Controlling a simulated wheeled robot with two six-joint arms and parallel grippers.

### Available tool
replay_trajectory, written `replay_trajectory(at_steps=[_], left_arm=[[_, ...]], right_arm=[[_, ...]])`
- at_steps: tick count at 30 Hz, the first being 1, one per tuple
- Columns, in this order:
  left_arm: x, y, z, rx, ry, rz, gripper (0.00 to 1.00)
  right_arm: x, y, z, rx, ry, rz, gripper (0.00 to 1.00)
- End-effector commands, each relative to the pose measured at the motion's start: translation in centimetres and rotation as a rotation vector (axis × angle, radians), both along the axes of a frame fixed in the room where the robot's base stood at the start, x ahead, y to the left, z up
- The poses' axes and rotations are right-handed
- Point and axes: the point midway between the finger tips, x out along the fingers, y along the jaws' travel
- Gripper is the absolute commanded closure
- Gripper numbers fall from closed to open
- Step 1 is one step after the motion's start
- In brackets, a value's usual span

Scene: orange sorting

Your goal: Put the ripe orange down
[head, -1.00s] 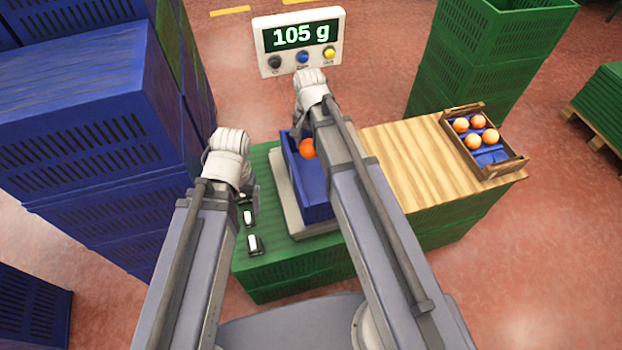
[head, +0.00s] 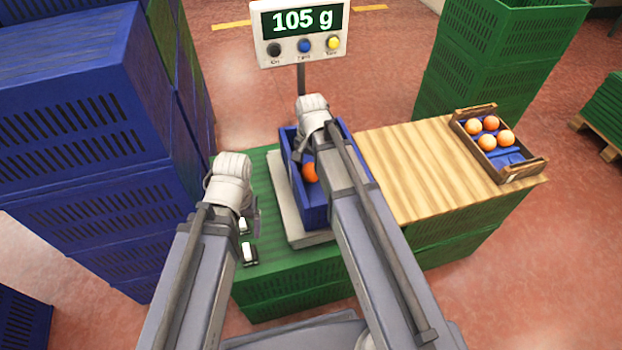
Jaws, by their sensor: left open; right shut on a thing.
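The ripe orange (head: 310,172) is a deep orange ball, partly hidden behind my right arm. It is inside the outline of the blue crate (head: 317,215), which stands on the grey scale platform (head: 290,213). My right gripper (head: 303,160) is shut on the orange; its fingers are mostly hidden by the wrist. I cannot tell whether the orange touches the crate floor. My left gripper (head: 256,222) is open and empty, over the green surface left of the scale. The scale display (head: 299,22) reads 105 g.
A wooden box (head: 530,172) with several oranges stands on the wooden board (head: 420,185) at the right. Tall blue crates (head: 75,130) rise at the left, green crates (head: 490,60) at the back right.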

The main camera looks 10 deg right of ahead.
Motion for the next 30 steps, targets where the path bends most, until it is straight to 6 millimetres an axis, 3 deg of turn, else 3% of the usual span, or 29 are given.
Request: replay_trajectory(at_steps=[1, 4, 18, 19, 22, 30], left_arm=[[0.0, 0.0, -1.5, 0.0, 0.0, 0.0, 0.15], [0.0, 0.0, -2.6, 0.0, 0.0, 0.0, 0.15], [0.0, 0.0, -3.1, 0.0, 0.0, 0.0, 0.15], [0.0, 0.0, -2.9, 0.0, 0.0, 0.0, 0.15], [0.0, 0.0, -2.9, 0.0, 0.0, 0.0, 0.15], [0.0, 0.0, -2.8, 0.0, 0.0, 0.0, 0.15]], right_arm=[[0.0, 0.0, -1.5, 0.0, 0.0, 0.0, 0.86], [0.0, 0.0, -2.6, 0.0, 0.0, 0.0, 0.86], [0.0, 0.0, -3.1, 0.0, 0.0, 0.0, 0.86], [0.0, 0.0, -2.9, 0.0, 0.0, 0.0, 0.23], [0.0, 0.0, -2.9, 0.0, 0.0, 0.0, 0.14], [0.0, 0.0, -2.8, 0.0, 0.0, 0.0, 0.14]])
